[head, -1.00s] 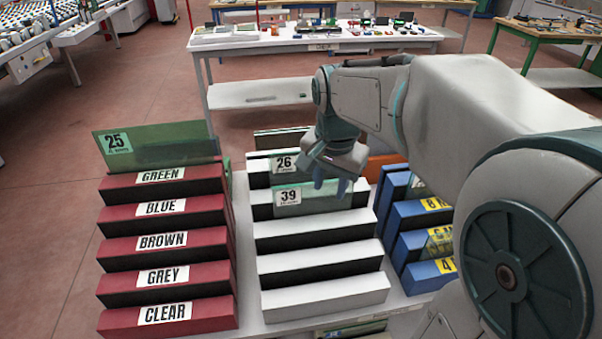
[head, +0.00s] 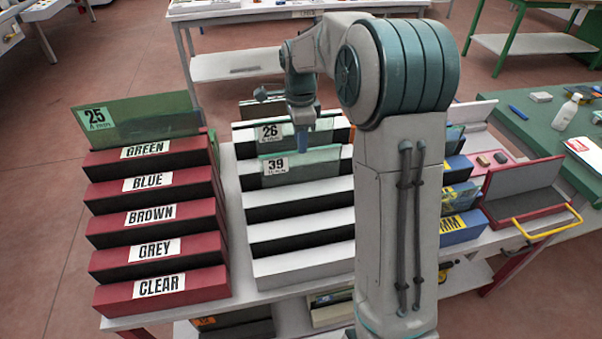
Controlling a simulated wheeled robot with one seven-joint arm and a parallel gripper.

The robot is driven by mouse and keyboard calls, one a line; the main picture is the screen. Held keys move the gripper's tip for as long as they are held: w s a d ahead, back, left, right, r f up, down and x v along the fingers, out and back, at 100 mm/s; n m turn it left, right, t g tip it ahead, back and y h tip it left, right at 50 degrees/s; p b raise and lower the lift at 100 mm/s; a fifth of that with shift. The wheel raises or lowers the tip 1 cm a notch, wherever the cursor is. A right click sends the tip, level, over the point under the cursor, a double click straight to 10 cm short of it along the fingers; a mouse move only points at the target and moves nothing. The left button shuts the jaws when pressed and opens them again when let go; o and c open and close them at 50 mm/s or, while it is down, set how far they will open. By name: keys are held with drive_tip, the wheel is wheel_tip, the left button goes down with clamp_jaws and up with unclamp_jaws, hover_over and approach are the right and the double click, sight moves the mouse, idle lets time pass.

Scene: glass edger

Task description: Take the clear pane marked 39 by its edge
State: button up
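The pane marked 39 (head: 303,167) is see-through with a greenish tint. It stands upright in a slot of the white stepped rack (head: 302,265), with its white label at its left end. The pane marked 26 (head: 270,133) stands one step behind it. My gripper (head: 301,146) points down with blue fingertips above and behind the top edge of pane 39, near pane 26. I see its fingers nearly edge-on, so the gap between them is hidden. I cannot tell whether the fingertips touch pane 26. No pane is visibly lifted.
A red stepped rack (head: 153,255) with colour labels stands left, holding the pane marked 25 (head: 150,120) at its back. Blue racks (head: 462,228) stand right, partly behind my arm. Farther right are an open red box with a yellow handle (head: 548,222) and a green table (head: 520,125).

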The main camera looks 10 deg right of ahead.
sight(301, 157)
drive_tip(key=shift+d+f+p, duration=0.1)
drive_tip(key=shift+f+p, duration=0.55)
drive_tip(key=shift+f, duration=2.85)
drive_tip(key=shift+w+r, duration=0.1)
clamp_jaws()
